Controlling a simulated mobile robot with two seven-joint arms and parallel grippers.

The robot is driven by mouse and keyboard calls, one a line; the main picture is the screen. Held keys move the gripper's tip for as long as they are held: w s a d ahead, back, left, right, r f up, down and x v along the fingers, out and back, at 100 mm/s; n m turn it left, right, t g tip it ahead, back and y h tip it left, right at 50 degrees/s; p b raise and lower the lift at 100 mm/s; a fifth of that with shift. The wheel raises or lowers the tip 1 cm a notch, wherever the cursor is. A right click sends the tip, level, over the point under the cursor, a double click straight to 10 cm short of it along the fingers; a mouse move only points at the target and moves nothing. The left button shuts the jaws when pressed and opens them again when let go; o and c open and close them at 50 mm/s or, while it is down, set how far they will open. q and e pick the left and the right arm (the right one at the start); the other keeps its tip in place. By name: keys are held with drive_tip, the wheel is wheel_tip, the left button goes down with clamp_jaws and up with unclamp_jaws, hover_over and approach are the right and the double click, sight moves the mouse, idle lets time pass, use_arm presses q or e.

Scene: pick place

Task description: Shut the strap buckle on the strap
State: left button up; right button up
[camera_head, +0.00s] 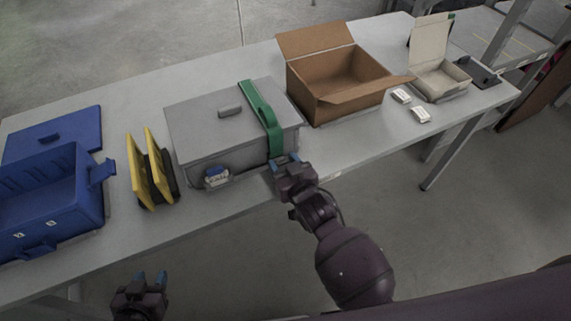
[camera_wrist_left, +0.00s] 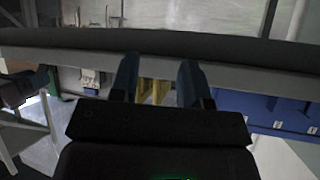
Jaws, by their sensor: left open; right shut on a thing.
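A green strap (camera_head: 268,115) runs over the lid of a grey box (camera_head: 190,125) and down its front side. My right gripper (camera_head: 285,160) is at the strap's lower front end, shut on it. The fingers cover that end, and I cannot make out the buckle's own shape or whether it is shut. My left gripper (camera_head: 151,276) is open and empty, low in front of the table, well away from the strap. Its two fingers also show apart in the left wrist view (camera_wrist_left: 160,85).
Yellow upright pieces (camera_head: 150,170) stand left of the grey box. A blue crate (camera_head: 85,205) and its blue lid (camera_head: 52,135) are at the far left. An open cardboard box (camera_head: 335,108) is at the right, with small white packs (camera_head: 420,115) beyond. The table's front edge lies above my left gripper.

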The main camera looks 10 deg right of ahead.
drive_tip(key=shift+w+a+r+g+p, duration=0.1)
drive_tip(key=shift+w+r+g+p, duration=0.15)
drive_tip(key=shift+r+p, duration=0.5)
drive_tip(key=shift+w+g+h+p, duration=0.1)
drive_tip(key=shift+g+h+p, duration=0.35)
drive_tip(key=shift+p, duration=0.8)
drive_tip(key=shift+f+g+p, duration=0.25)
drive_tip(key=shift+g+p, duration=0.05)
drive_tip(key=shift+p, duration=0.1)
drive_tip(key=shift+f, duration=0.1)
drive_tip(key=o, duration=0.9)
